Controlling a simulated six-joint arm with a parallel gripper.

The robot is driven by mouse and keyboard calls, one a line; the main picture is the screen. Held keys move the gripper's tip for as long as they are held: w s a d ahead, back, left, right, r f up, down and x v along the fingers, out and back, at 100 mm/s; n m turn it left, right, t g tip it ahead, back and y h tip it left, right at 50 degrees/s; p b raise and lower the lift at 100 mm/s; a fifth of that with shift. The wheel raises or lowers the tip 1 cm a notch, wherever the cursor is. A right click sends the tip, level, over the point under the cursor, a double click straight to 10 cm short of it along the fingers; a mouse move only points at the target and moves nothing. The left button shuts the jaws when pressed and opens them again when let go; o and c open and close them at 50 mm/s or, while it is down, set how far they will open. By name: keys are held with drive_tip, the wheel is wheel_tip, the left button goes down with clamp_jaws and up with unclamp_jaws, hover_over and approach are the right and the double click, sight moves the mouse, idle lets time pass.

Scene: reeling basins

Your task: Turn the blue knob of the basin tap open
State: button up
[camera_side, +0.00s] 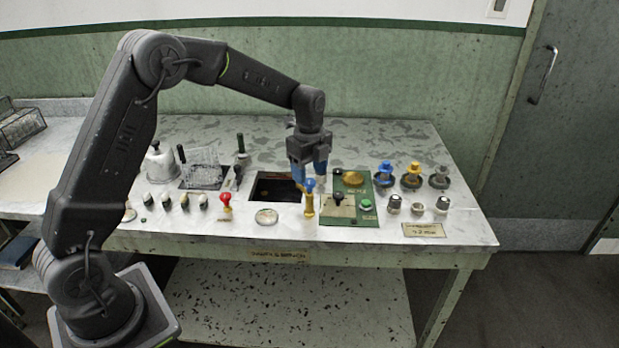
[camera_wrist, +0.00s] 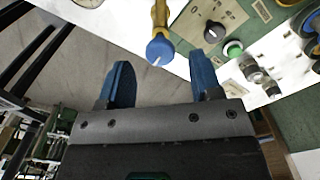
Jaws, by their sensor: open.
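The basin tap (camera_side: 309,205) is a brass post with a blue knob (camera_side: 309,185) on top, standing at the right front corner of the dark sunken basin (camera_side: 272,188). In the wrist view the blue knob (camera_wrist: 160,51) has a pale line on its top, and the brass tap body (camera_wrist: 160,14) runs away from it. My gripper (camera_side: 308,172) points down, open and empty, just above the knob. In the wrist view the blue fingers (camera_wrist: 161,66) stand apart, with the knob roughly midway between them and slightly beyond their tips. I see no clear contact.
Right of the tap is a green panel (camera_side: 370,217) with a black knob (camera_side: 338,198) and a green button (camera_side: 366,203). Blue, yellow and grey valves (camera_side: 411,178) stand further right. A red knob (camera_side: 225,198) and a round disc (camera_side: 266,217) lie left of the tap.

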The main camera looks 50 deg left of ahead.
sight(310, 185)
drive_tip(key=shift+f, duration=1.25)
drive_tip(key=shift+c, duration=0.3)
drive_tip(key=c, duration=0.9)
drive_tip(key=shift+o, duration=0.2)
